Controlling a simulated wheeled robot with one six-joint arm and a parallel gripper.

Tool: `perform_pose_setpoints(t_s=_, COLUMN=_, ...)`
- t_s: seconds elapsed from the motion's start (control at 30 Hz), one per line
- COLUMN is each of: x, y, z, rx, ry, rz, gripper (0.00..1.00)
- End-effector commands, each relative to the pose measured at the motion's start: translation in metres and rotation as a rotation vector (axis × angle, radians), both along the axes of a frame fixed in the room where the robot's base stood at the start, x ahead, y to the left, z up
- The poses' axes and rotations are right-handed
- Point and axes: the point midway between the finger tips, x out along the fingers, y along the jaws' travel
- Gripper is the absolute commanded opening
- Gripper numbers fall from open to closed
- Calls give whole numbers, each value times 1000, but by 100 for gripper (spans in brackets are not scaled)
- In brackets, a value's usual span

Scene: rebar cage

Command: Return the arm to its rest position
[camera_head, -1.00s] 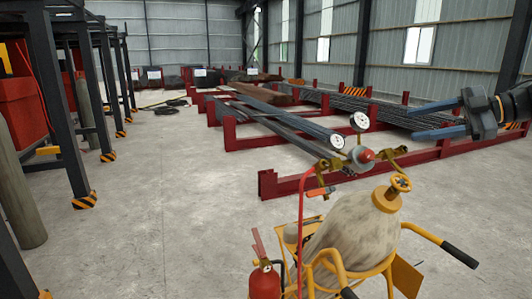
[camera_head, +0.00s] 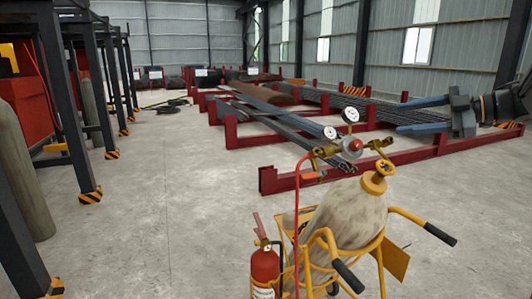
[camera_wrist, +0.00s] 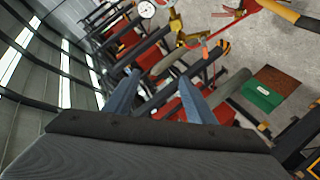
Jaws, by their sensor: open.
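My gripper (camera_head: 422,115) reaches in from the right edge of the head view, with its two blue fingers pointing left. It is open and empty, in front of the red rack with long bars. In the wrist view the two blue fingers (camera_wrist: 158,95) stand apart with nothing between them. My arm behind the gripper runs out of the head view at the right, so most of it is hidden.
A gas cylinder (camera_head: 345,215) on a yellow cart (camera_head: 384,262) with gauges (camera_head: 350,115) stands close in front. A fire extinguisher (camera_head: 264,268) is beside it. Red racks (camera_head: 285,182) hold long bars (camera_head: 270,112). Dark posts (camera_head: 75,130) line the left. The floor (camera_head: 155,200) at centre left is clear.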

Motion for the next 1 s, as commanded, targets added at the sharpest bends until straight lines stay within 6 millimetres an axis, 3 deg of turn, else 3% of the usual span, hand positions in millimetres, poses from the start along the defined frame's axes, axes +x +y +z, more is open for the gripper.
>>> perform_pose_setpoints(t_s=0.4, x=68, y=40, z=4, rx=100, ry=-57, rz=-349, gripper=50)
perform_pose_setpoints(t_s=0.5, x=82, y=50, z=-7, rx=139, ry=-25, rz=-502, gripper=50)
perform_pose_setpoints(t_s=0.6, x=83, y=59, z=-34, rx=180, ry=61, rz=-694, gripper=50)
perform_pose_setpoints(t_s=0.67, x=75, y=64, z=-58, rx=198, ry=138, rz=-810, gripper=50)
perform_pose_setpoints(t_s=0.77, x=45, y=76, z=-107, rx=210, ry=304, rz=-990, gripper=50)
perform_pose_setpoints(t_s=0.9, x=-20, y=99, z=-175, rx=200, ry=565, rz=-1179, gripper=50)
perform_pose_setpoints(t_s=1.0, x=-71, y=119, z=-214, rx=178, ry=740, rz=-1269, gripper=50)
